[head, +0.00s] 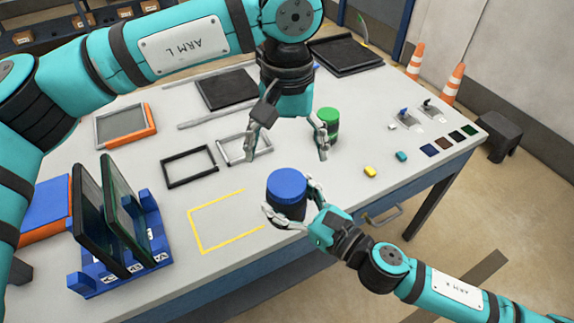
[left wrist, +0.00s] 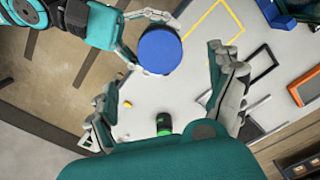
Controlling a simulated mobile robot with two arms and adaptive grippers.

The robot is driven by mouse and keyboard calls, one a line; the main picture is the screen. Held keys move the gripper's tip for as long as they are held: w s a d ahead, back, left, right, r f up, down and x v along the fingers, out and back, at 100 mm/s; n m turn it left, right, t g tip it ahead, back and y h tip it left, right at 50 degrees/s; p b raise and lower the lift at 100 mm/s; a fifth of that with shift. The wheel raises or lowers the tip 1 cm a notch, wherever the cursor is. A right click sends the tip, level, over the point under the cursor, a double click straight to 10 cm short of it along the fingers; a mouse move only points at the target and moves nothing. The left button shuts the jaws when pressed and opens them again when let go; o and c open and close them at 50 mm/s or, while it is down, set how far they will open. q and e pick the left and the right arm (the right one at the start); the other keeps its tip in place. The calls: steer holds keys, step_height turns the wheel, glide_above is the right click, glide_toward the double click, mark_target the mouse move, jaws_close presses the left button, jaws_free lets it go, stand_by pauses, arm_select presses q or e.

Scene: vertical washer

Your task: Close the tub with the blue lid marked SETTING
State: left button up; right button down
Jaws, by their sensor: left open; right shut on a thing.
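The tub with the blue lid (head: 287,184) is held upright near the table's front edge; no marking on it is readable. The lid sits on top of the tub, but I cannot tell how tightly. My right gripper (head: 291,207) is shut around the tub's sides, below the lid. My left gripper (head: 287,155) is open and empty, fingers pointing down, above and behind the tub. In the left wrist view the round blue lid (left wrist: 160,50) lies between and beyond my left gripper's open fingers (left wrist: 163,68), apart from them.
A green-lidded tub (head: 328,123) stands behind my left gripper. A blue rack (head: 120,262) with upright dark panels stands at the left front. A yellow outline (head: 195,230) marks bare table. Yellow (head: 370,171) and teal (head: 401,156) small blocks lie to the right.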

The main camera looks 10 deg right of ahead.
arm_select(q)
steer(key=shift+r, duration=2.2)
